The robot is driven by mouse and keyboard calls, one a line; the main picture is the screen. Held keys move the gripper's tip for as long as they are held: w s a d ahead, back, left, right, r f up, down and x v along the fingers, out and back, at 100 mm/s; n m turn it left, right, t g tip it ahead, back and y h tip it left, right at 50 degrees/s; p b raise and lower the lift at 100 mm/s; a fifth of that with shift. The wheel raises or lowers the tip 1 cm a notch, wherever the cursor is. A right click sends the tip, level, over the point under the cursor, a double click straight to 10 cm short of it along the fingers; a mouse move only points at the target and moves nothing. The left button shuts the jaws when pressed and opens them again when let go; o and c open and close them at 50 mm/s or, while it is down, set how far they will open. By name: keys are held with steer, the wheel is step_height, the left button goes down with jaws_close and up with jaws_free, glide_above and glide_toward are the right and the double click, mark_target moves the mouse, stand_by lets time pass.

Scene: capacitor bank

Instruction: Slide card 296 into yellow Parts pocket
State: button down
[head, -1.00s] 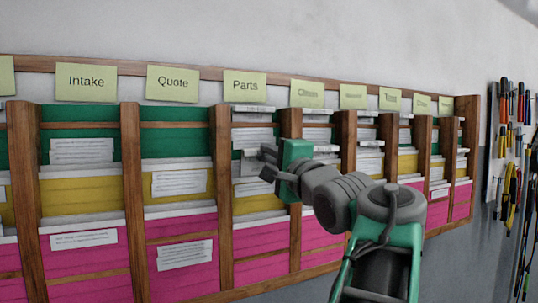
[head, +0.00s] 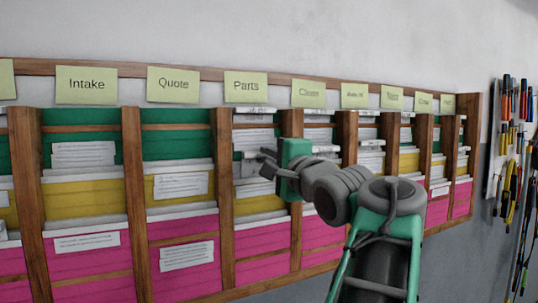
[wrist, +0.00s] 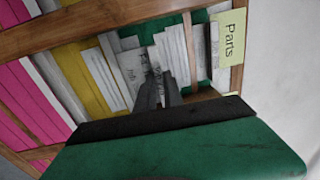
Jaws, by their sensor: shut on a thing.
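My gripper (head: 267,165) is in front of the Parts column and is shut on a pale card (wrist: 132,72). In the head view the card (head: 248,168) shows grey just left of the fingers. Its number is too small to read. The yellow Parts pocket (head: 257,204) lies just below the card, and it also shows in the wrist view (wrist: 84,78). I cannot tell whether the card's lower edge is inside the pocket. In the wrist view the dark fingers (wrist: 158,88) cover part of the card.
The Parts label (head: 245,85) is above the column. Other pale cards (head: 253,138) stand in the green pocket behind. Wooden dividers (head: 222,190) flank the column, and a pink pocket (head: 262,245) is below. Tools (head: 508,150) hang at far right.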

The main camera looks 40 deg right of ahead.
steer(key=shift+f, duration=0.2)
steer(key=shift+f+b, duration=0.85)
steer(key=c, duration=1.4)
jaws_free()
